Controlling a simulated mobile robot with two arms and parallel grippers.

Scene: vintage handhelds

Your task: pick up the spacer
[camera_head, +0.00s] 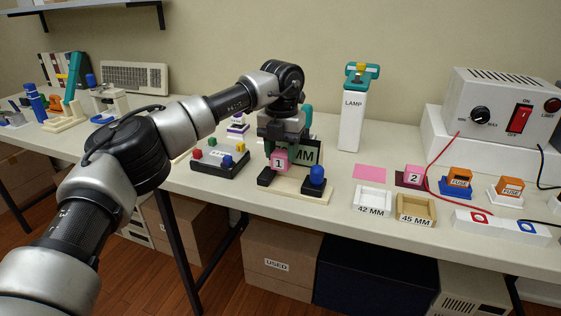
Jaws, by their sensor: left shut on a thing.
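A pink block labelled 1 (279,160) is between the fingers of my left gripper (283,150), which points down from above and is shut on it. The block is over a cream fixture (318,198) with dark parts and a blue knob (317,174). I cannot tell whether the block touches the fixture. A second pink block labelled 2 (413,174) sits on a dark red patch to the right. No label says which thing is the spacer. A dark sign ending in "MM" (307,153) is partly hidden behind my left gripper. My right gripper is not in view.
Trays marked 42 MM (373,199) and 45 MM (416,210) and a flat pink patch (369,172) lie right of the fixture. A box with coloured buttons (220,158) is to its left. A LAMP post (353,118) stands behind; red wires run at the right.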

